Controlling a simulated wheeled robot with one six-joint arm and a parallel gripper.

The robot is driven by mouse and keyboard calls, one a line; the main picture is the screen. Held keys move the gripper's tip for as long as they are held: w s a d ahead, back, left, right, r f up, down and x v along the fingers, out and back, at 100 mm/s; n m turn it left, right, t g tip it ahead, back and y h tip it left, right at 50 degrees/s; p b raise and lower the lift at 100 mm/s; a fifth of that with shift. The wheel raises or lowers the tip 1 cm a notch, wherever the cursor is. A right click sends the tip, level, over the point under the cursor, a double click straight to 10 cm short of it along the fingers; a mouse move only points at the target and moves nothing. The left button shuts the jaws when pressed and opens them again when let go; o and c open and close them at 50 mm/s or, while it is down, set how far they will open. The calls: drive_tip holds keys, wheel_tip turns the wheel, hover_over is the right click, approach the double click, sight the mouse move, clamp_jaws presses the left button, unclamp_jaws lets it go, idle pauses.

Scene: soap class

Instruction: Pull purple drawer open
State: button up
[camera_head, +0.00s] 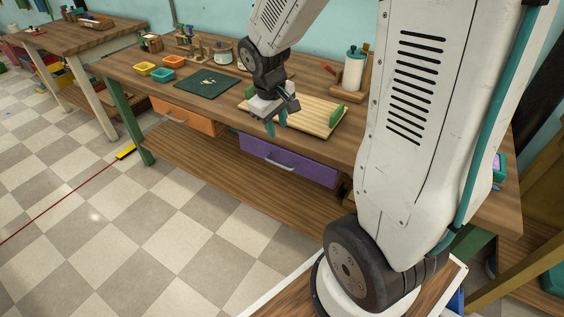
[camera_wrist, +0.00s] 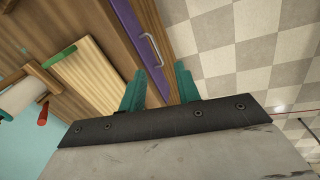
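The purple drawer (camera_head: 287,159) sits under the front edge of the wooden workbench (camera_head: 330,152) and looks closed. Its light metal handle (camera_head: 267,159) is on the front face. In the wrist view the purple drawer front (camera_wrist: 124,14) and its handle (camera_wrist: 152,49) lie just beyond my fingertips. My gripper (camera_head: 276,126) is above the bench's front edge, near the drawer. In the wrist view my gripper (camera_wrist: 158,80) has its two teal fingers spread apart with nothing between them. It appears apart from the handle.
An orange drawer (camera_head: 184,116) is to the left under the same bench. A light wooden board (camera_head: 312,117) with green ends and a dark green mat (camera_head: 207,84) lie on top. A paper roll (camera_head: 354,70) stands behind. The checkered floor (camera_head: 130,220) in front is clear.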

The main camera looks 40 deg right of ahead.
drive_tip(key=n, duration=0.2)
approach(283, 166)
drive_tip(key=x, duration=0.7)
drive_tip(key=shift+d+f, duration=0.15)
drive_tip(key=shift+f, duration=0.2)
clamp_jaws()
